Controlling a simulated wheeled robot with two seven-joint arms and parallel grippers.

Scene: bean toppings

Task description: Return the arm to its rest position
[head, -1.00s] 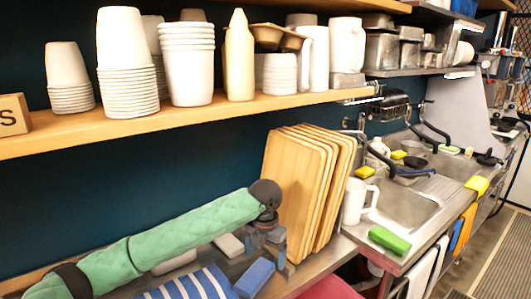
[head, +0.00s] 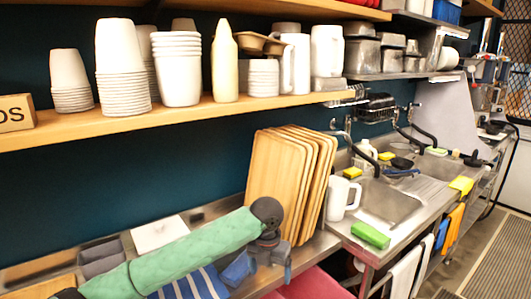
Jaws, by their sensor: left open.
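My left arm, in a green padded sleeve (head: 185,250), comes in from the lower left over the steel counter. My left gripper (head: 272,262) is at its end, pointing down, open, in front of the upright wooden boards (head: 283,180). I see nothing held in it. A blue item (head: 238,268) lies just left of the gripper; I cannot tell whether they touch. My right gripper is not in view.
A blue-and-white striped cloth (head: 200,284) lies under the arm. A white pitcher (head: 342,196) and a green sponge (head: 370,235) are by the sink (head: 390,203). A wooden shelf (head: 200,113) holding stacked cups (head: 123,70) runs above the counter.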

